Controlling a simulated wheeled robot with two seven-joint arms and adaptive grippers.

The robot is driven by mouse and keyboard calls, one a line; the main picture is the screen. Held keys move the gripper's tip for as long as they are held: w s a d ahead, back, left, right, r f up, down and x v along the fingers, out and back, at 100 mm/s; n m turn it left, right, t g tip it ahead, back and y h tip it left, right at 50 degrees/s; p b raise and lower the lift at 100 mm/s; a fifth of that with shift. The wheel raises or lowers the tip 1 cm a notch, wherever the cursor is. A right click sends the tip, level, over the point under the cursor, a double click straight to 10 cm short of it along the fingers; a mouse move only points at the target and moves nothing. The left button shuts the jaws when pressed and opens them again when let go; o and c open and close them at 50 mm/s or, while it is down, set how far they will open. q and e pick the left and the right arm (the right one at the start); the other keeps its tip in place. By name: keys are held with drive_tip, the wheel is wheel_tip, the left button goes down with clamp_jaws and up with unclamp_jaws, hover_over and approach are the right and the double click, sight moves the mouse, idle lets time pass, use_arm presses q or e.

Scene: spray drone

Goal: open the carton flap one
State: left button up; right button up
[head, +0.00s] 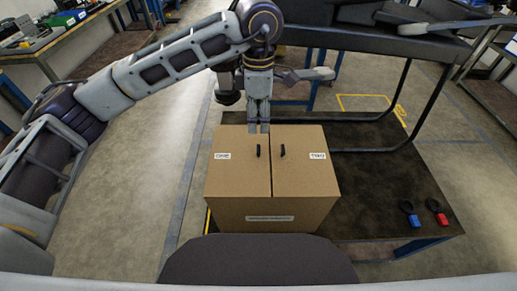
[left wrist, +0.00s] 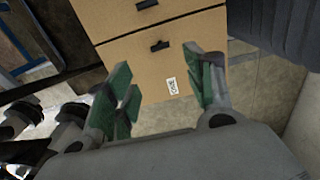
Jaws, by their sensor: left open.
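The brown carton (head: 270,205) stands on the dark table with both top flaps lying shut, meeting at a middle seam. Flap one (head: 235,175) is the left one, with a "ONE" label and a small black handle near the seam. Flap one also shows in the left wrist view (left wrist: 132,68), with its black handle (left wrist: 160,46). Flap two (head: 305,175) has its own handle. My left gripper (head: 259,130) points down over the carton's far part, beyond the handles in the head view. Its green-padded fingers (left wrist: 157,62) are apart and empty. My right gripper is not in view.
The dark table (head: 375,180) has free room right of the carton. A blue-ended clip (head: 412,216) and a red-ended clip (head: 438,213) lie near its right edge. A dark frame with black legs (head: 395,110) stands behind the carton, close to my left arm.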

sight(259, 148)
use_arm(q)
wheel_tip(259, 148, down, 12)
drive_tip(key=shift+f+p, duration=0.1)
drive_tip(key=shift+p, duration=0.75)
drive_tip(key=shift+f, duration=0.75)
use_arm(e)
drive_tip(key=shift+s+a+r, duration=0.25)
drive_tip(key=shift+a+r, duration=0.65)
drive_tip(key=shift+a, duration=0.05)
use_arm(q)
drive_tip(key=shift+c, duration=0.3)
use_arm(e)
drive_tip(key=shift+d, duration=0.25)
use_arm(q)
clamp_jaws()
